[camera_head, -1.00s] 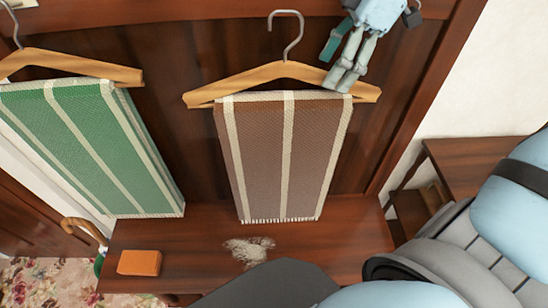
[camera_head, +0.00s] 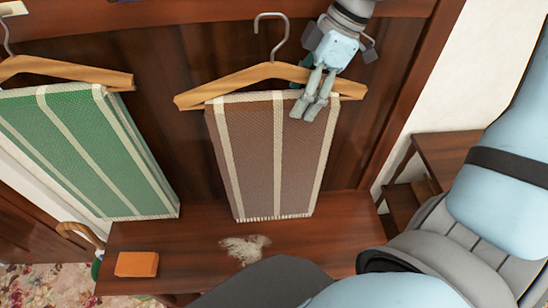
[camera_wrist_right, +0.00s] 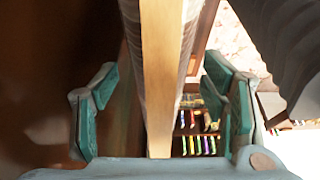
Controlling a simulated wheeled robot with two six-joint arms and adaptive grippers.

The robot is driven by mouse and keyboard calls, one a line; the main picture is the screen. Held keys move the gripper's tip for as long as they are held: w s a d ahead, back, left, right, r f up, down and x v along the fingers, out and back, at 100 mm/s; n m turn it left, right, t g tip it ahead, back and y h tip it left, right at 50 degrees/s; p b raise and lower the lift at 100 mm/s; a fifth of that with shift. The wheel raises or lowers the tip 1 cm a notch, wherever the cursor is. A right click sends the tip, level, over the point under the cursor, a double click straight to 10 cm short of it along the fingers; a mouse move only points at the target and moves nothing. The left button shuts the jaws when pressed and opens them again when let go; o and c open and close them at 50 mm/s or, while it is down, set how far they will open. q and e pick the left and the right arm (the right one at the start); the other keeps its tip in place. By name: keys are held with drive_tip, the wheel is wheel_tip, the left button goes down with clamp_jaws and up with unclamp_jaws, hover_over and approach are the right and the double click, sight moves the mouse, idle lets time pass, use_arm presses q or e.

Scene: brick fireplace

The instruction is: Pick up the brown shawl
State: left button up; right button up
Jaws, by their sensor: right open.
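The brown shawl (camera_head: 270,160), with cream stripes and a fringed lower edge, hangs folded over a wooden hanger (camera_head: 265,76) in the head view. My right gripper (camera_head: 313,108) comes down from above at the shawl's upper right part, with its fingers overlapping the hanger's right arm and the shawl in the picture. In the right wrist view the gripper (camera_wrist_right: 163,110) is open, its green-padded fingers well apart. The hanger's wooden bar (camera_wrist_right: 160,75) runs between them, apart from both pads. My left gripper is not in view.
A green striped shawl (camera_head: 85,155) hangs on another hanger at the left. An orange block (camera_head: 137,264) and a pale tangled patch (camera_head: 244,248) lie on the wooden bench (camera_head: 190,240) below. A small wooden table (camera_head: 440,150) stands at the right.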

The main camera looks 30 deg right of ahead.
drive_tip(key=shift+w+f, duration=0.15)
drive_tip(key=shift+f, duration=0.1)
drive_tip(key=shift+c, duration=0.6)
clamp_jaws()
